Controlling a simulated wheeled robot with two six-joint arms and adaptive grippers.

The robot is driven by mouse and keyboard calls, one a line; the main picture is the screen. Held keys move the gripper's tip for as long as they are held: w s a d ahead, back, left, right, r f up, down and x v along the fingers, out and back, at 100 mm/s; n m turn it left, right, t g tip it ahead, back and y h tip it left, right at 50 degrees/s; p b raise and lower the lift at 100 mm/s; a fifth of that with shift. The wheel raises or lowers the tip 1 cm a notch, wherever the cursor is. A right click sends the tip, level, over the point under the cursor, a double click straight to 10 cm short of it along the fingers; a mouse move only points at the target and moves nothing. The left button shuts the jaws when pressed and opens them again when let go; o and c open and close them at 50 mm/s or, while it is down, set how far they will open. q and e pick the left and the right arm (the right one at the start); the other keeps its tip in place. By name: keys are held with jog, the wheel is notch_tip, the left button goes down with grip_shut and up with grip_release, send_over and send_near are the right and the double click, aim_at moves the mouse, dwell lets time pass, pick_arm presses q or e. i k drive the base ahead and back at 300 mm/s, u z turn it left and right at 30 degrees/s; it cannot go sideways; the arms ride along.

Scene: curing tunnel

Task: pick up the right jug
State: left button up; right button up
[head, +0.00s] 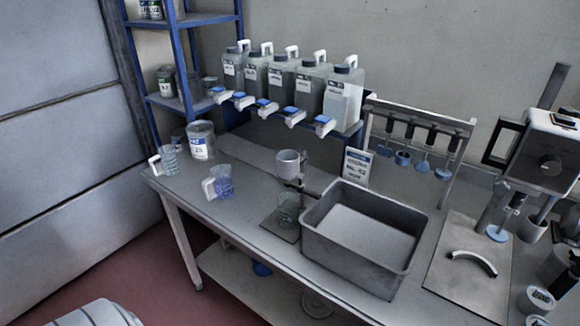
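Two clear measuring jugs with white handles stand near the left end of the grey bench in the head view. The right jug (224,182) looks bluish, with its white handle on its left side. It stands upright near the front edge of the bench. The left jug (169,160) stands farther left, by the bench corner, with its handle also on the left. Neither of my grippers is in view, and nothing is touching the jugs.
A white labelled tub (202,141) stands behind the jugs. A stand with a cup (288,164) and a large grey bin (341,272) are to the right. Several dispensing canisters (283,79) sit on a raised shelf behind. Bench around the right jug is clear.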

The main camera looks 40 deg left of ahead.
aim_at(221, 179)
jog(key=u, duration=2)
jog(key=i, duration=0.4)
jog(key=z, duration=0.5)
